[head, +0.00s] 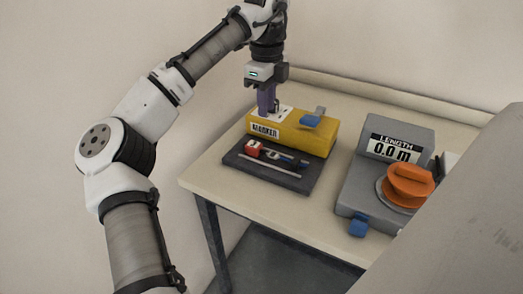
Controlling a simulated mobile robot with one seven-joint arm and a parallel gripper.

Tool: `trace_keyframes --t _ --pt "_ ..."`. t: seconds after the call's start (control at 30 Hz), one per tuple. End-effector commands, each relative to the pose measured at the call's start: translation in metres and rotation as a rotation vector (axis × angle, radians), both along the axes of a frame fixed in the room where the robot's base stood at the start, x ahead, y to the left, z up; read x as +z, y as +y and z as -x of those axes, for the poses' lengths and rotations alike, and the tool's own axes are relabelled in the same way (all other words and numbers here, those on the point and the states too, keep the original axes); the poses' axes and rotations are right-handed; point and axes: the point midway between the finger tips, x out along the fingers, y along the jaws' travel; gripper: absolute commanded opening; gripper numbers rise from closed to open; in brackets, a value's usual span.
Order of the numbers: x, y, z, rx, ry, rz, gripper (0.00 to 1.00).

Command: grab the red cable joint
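The red cable joint (253,147) is a small red block at the left end of the dark tray (289,181), which lies on the table in front of the yellow marker box. My gripper (268,113) points down above the white top plate at the left of the yellow box, behind and a little right of the red joint. It is apart from the red joint. Its purple fingers are small here, and I cannot tell whether they are open, or whether they touch the plate.
The yellow box (316,142) labelled MARKER has a blue lever (311,121). A small blue and white piece (272,156) and a thin rod (268,166) lie on the tray. Right stands a grey length meter (360,185) with an orange knob (409,184). The table's (235,200) front left is clear.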

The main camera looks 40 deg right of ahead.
Motion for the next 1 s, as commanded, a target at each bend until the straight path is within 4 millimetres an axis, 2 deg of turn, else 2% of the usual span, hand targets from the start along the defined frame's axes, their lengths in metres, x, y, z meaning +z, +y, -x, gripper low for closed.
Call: trace_keyframes --t 0.4,0.63,0.9,1.0 --pt "-0.073 0.001 0.0 -0.003 0.003 -0.013 0.22" --pt "-0.089 0.0 0.0 -0.003 0.003 -0.012 0.22" --pt "-0.127 -0.002 -0.001 -0.002 0.002 -0.011 0.22" --pt "-0.134 -0.002 0.0 -0.003 0.002 -0.011 0.22"
